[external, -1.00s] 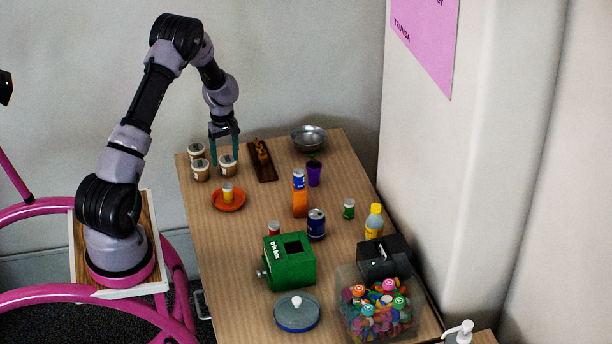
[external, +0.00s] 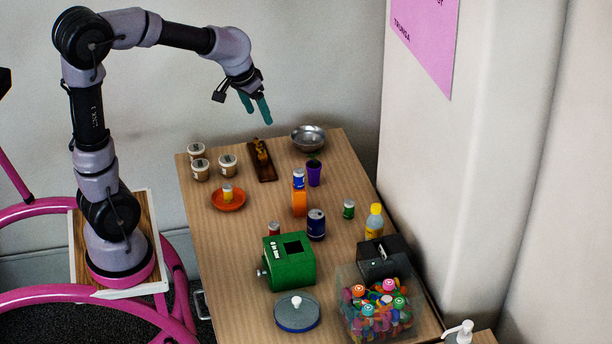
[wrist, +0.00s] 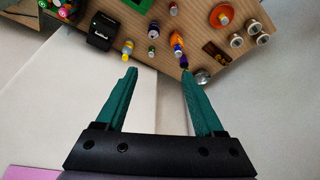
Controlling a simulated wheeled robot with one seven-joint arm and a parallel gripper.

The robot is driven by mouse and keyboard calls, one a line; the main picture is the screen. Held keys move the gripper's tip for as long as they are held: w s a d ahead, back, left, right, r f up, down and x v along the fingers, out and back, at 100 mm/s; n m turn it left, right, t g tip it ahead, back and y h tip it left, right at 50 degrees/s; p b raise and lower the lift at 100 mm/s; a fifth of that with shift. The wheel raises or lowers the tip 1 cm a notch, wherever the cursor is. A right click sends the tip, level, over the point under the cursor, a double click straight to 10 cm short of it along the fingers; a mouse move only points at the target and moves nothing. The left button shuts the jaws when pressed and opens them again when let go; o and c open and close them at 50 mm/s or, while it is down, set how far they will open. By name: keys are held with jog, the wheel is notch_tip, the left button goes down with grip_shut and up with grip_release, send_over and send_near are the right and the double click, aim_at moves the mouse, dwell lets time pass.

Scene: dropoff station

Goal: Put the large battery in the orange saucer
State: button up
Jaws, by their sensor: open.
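The orange saucer (external: 229,204) lies on the table's left side, with a short yellow cylinder with a pale top (external: 228,191), battery-like, standing in it. Similar cylinders stand elsewhere: a green one (external: 348,208), a red one (external: 273,228), and a blue-and-white one (external: 298,178) at the orange block. I cannot tell for sure which is the large battery. My gripper (external: 256,106) is open and empty, high above the table's back end. In the wrist view, nothing is between its fingers (wrist: 158,73); the saucer (wrist: 216,10) is at the top right.
Several white jars (external: 228,166), a dark wooden board (external: 265,173), a metal bowl (external: 308,138) and a purple pot (external: 314,174) stand at the back. A blue can (external: 316,224), yellow bottle (external: 374,220), green box (external: 290,268) and black device (external: 384,258) stand farther forward. Table around the saucer is mostly bare.

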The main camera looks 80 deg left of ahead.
jog(key=s+d+r+m+t, duration=0.2)
jog(key=s+d+r+m, duration=0.1)
jog(key=s+d+m, duration=0.2)
jog(key=s+d+r+m+t, duration=0.1)
jog(key=s+d+r+m, duration=0.3)
jog(key=s+d, duration=0.5)
jog(key=shift+s+d+m+t, duration=0.3)
jog(key=shift+s+m+t, duration=0.1)
jog(key=shift+s+m, duration=0.1)
